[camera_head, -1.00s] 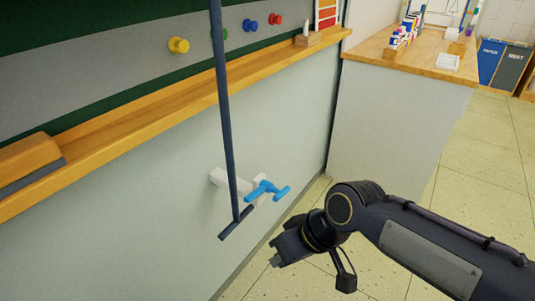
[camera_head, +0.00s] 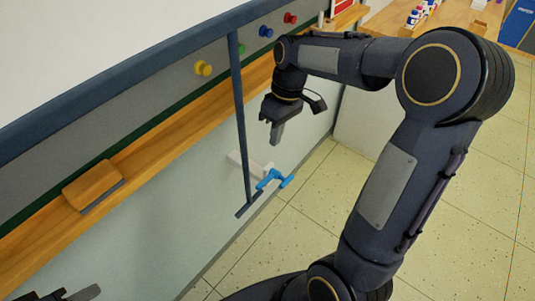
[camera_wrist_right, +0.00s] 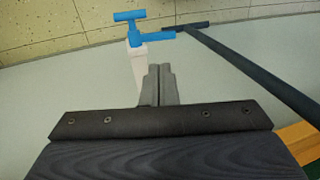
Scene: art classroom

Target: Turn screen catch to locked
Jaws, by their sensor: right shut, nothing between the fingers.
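The screen catch is a blue handle (camera_head: 274,179) on a white block (camera_head: 250,165) low on the pale panel. The handle also shows in the right wrist view (camera_wrist_right: 140,28), just beyond my fingers, with its white block (camera_wrist_right: 137,62) beside them. A dark bar (camera_head: 240,110) with a short foot hangs next to it. My right gripper (camera_head: 276,138) is shut and empty, pointing down above the catch and apart from it. My left gripper (camera_head: 75,295) shows only partly at the bottom left corner, and its jaws cannot be judged.
A wooden ledge (camera_head: 150,142) with a wooden eraser (camera_head: 93,187) runs along the board. Yellow (camera_head: 203,68), blue and red knobs sit above it. A wooden-topped counter stands at the upper right. The tiled floor (camera_head: 310,220) beside the panel is clear.

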